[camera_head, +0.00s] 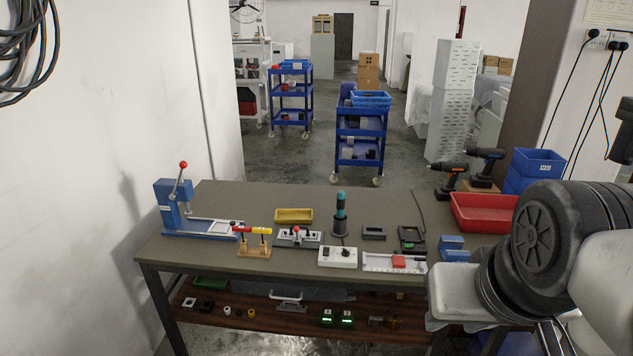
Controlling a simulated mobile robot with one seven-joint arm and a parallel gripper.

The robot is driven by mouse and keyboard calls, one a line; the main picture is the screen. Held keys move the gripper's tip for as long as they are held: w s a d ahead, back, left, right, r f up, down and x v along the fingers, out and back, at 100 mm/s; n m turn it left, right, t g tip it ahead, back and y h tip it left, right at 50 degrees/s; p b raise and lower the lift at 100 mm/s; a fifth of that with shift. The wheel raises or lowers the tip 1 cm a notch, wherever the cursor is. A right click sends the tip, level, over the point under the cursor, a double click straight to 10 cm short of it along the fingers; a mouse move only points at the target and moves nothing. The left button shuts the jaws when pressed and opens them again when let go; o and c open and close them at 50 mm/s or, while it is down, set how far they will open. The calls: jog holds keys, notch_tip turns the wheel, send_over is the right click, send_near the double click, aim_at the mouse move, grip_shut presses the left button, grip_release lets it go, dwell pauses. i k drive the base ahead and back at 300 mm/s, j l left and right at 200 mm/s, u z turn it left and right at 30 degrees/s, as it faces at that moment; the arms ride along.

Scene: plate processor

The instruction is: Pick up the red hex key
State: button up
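A small wooden stand (254,250) sits near the front edge of the workbench, left of its middle. Two tools with T-shaped handles stand upright in it. The left one has a red handle (241,229) and looks like the red hex key. The right one has a yellow handle (262,230) and stands close beside it. Their lower ends are too small to make out. My arm fills the right side of the view, well to the right of the stand. My gripper is not in view.
The workbench (220,262) holds a blue press (170,205) at left, a yellow tray (293,215), a grey fixture (299,238), a teal-handled tool (341,212), a white switch box (338,258) and a red bin (484,212). The strip in front of the press is bare.

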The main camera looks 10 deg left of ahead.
aim_at(239, 228)
jog(key=i+j+u, duration=0.15)
jog(key=i+j, duration=0.25)
jog(key=j, duration=0.25)
jog(key=i+j+u, duration=0.15)
jog(key=i+j, duration=0.25)
jog(key=j, duration=0.2)
jog(key=i+j+u, duration=0.15)
jog(key=i+j, duration=0.3)
jog(key=i+j+u, duration=0.1)
jog(key=i+j, duration=0.4)
jog(key=i, duration=0.15)
